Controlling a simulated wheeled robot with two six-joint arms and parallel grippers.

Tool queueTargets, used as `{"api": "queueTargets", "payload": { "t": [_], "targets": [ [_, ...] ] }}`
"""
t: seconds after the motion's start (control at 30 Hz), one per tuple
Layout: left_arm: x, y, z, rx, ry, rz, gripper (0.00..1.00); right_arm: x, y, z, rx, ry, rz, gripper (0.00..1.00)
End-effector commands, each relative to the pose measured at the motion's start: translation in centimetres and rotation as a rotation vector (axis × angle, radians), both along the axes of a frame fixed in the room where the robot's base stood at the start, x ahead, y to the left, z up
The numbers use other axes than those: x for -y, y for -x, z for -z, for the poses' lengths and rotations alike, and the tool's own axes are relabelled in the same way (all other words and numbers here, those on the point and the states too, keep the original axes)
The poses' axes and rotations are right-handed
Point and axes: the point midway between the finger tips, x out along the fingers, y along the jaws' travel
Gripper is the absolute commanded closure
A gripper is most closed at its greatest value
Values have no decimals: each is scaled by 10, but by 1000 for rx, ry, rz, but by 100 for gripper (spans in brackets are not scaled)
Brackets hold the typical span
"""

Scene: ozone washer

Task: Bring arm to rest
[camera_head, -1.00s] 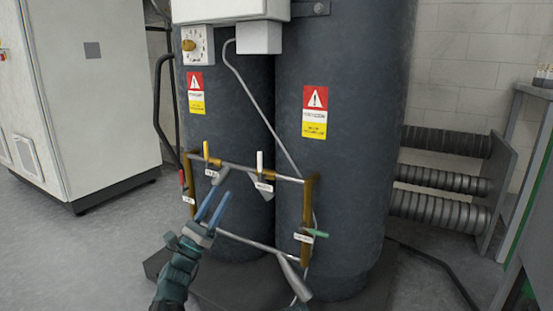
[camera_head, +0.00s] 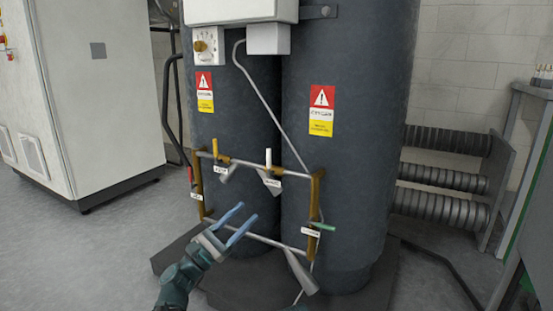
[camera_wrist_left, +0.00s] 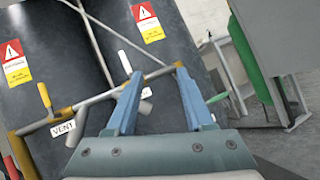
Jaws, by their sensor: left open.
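My left gripper (camera_head: 236,225) is open and empty, with blue fingers, in front of the lower part of the pipe frame. In the left wrist view its fingers (camera_wrist_left: 158,100) stand apart with nothing between them but the view of the pipe and tank behind. The pipe frame (camera_head: 290,173) is fixed in front of two dark grey tanks (camera_head: 345,210). It carries a yellow-handled valve (camera_head: 214,155), a white-handled valve (camera_head: 268,158), a green handle (camera_head: 322,226) and a red handle (camera_head: 190,174). My right gripper is not in view.
A white cabinet (camera_head: 100,110) stands at the left, with open grey floor (camera_head: 90,250) in front. Ribbed pipes (camera_head: 445,175) and a bench (camera_head: 530,180) are at the right. A control box with a knob (camera_head: 205,46) is above the frame.

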Motion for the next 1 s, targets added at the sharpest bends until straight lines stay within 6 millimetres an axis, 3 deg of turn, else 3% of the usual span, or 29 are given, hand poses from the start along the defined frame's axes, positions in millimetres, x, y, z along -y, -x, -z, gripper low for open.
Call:
{"api": "queueTargets", "payload": {
  "t": [0.17, 0.27, 0.4, 0.5, 0.63, 0.73, 0.83, 1.0],
  "targets": [
    [34, 15, 37, 54, -261, 9, 48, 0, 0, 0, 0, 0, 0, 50],
    [55, 27, 69, 104, -463, 29, 48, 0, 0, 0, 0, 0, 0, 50],
    [76, 51, 133, 202, -829, 93, 48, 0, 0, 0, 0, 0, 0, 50],
    [78, 71, 181, 282, -1091, 168, 48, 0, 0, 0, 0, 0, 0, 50],
    [63, 97, 239, 383, -1417, 298, 48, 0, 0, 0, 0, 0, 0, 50],
    [39, 116, 276, 457, -1647, 422, 48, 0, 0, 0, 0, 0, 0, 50],
    [11, 132, 302, 516, -1835, 549, 48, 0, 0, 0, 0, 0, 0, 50],
    [-32, 152, 324, 583, -2068, 744, 48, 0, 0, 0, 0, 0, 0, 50]
  ]
}}
